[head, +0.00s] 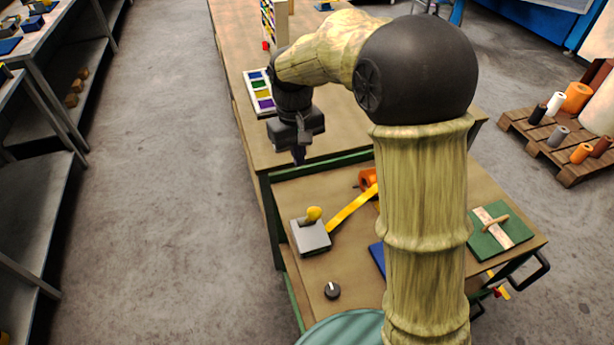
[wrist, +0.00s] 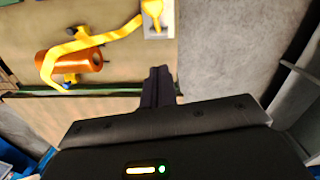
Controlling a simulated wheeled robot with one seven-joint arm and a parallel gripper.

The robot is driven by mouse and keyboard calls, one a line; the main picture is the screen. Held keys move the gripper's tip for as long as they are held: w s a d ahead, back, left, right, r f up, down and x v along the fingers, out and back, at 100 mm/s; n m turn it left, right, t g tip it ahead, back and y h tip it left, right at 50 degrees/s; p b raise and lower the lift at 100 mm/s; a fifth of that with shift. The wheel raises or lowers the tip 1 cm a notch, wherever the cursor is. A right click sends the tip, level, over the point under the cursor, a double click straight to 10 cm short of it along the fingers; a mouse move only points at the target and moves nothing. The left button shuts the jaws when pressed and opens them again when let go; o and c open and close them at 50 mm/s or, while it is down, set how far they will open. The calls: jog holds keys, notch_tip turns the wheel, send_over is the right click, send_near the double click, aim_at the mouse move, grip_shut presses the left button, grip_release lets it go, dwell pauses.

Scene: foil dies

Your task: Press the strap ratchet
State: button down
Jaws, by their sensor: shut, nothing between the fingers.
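A grey block (head: 310,237) with a yellow lever-like part (head: 313,214) on top stands at the left of the cart top; I take it for the strap ratchet. A yellow strap (head: 350,208) runs from it to an orange roll (head: 366,180), partly hidden by my arm. In the wrist view the yellow part (wrist: 152,6) is cut by the top edge, and the strap (wrist: 95,40) loops over the orange roll (wrist: 75,62). My gripper (head: 299,156) is shut and empty, pointing down above the cart's far edge, apart from the block. Its fingers (wrist: 158,80) show together in the wrist view.
A green board (head: 499,234) lies at the cart's right. A workbench (head: 235,60) behind carries a tray of coloured squares (head: 250,92). A pallet of rolls (head: 545,140) stands right. The floor at left is clear.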

jog(key=shift+w+a+r, duration=0.15)
jog(key=shift+a+r, duration=0.2)
jog(key=shift+r, duration=0.05)
jog(key=s+d+f+p, duration=0.2)
jog(key=s+f+p, duration=0.1)
jog(key=f, duration=0.7)
jog(key=shift+s+d+f, duration=0.2)
jog(key=shift+s+f, duration=0.15)
jog(key=shift+f, duration=0.05)
jog(key=shift+d+f+b, duration=0.1)
jog(key=shift+f+b, duration=0.05)
jog(key=shift+b, duration=0.35)
